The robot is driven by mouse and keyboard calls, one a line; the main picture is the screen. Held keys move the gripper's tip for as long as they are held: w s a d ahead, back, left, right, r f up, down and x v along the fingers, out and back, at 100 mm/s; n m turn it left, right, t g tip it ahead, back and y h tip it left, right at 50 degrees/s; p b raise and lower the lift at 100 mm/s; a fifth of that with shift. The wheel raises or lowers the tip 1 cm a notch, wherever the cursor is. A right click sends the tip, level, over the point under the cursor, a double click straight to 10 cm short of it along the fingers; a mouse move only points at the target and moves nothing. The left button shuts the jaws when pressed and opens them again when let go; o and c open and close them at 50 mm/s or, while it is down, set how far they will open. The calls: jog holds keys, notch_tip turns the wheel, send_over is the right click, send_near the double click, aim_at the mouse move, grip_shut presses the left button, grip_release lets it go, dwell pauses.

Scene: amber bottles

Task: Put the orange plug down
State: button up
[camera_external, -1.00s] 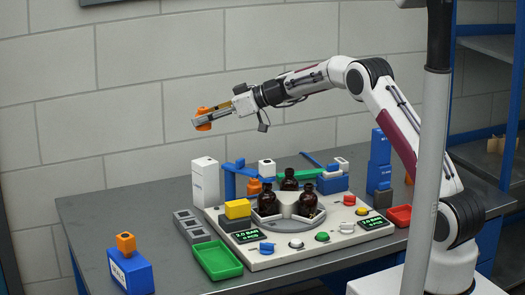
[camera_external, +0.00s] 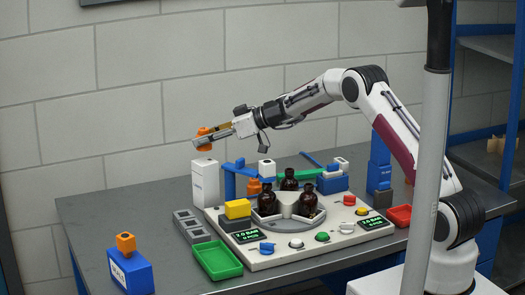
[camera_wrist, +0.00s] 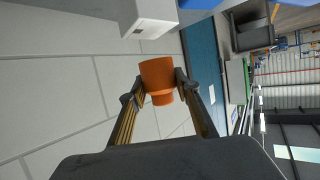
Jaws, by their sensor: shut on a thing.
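The orange plug (camera_external: 202,139) is in my gripper (camera_external: 213,137), above the back left of the bench. In the wrist view the orange plug (camera_wrist: 158,78) sits between the two fingertips (camera_wrist: 156,88), which touch it from both sides. Another orange piece (camera_external: 125,243) sits on a blue box (camera_external: 131,271) at the front left.
A board (camera_external: 275,262) holds brown bottles (camera_external: 288,180), buttons and a yellow block (camera_external: 237,208). A green tray (camera_external: 218,262) and grey holder (camera_external: 192,227) are left of it. A red tray (camera_external: 399,215) is at the right. Bare bench (camera_external: 90,215) shows at the left.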

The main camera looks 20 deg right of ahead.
aim_at(209, 147)
jog(key=shift+f, duration=1.85)
jog(key=shift+f, duration=0.1)
jog(key=o, duration=1.1)
jog(key=shift+s+d+r, duration=0.3)
jog(key=shift+d+r, duration=0.05)
jog(key=shift+d, duration=0.2)
jog(key=shift+v, duration=5.35)
jog(key=shift+s, duration=0.1)
